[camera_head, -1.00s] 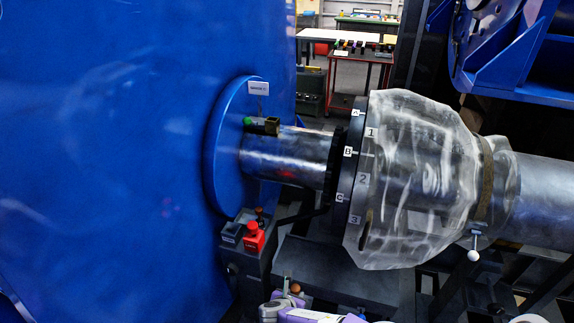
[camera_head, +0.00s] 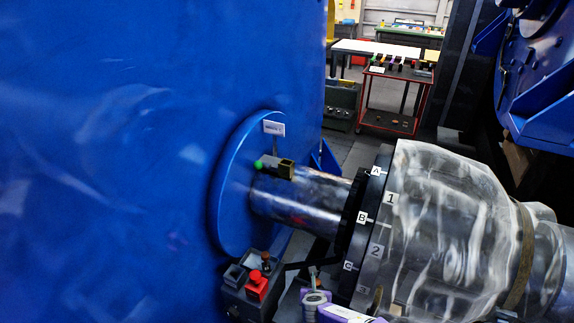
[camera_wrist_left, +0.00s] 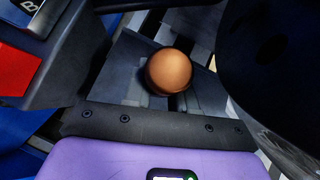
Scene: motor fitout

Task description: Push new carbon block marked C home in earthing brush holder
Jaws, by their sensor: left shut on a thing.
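My left gripper (camera_head: 314,281) is low in the head view, right of the box with the red button. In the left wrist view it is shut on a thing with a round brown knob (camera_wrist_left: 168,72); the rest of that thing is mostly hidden. My right gripper is not in view.
The box with the red button (camera_head: 257,285) stands below the shaft. The ringed coupling under a clear cover (camera_head: 440,230) fills the right. A red-framed trolley (camera_head: 369,93) is behind.

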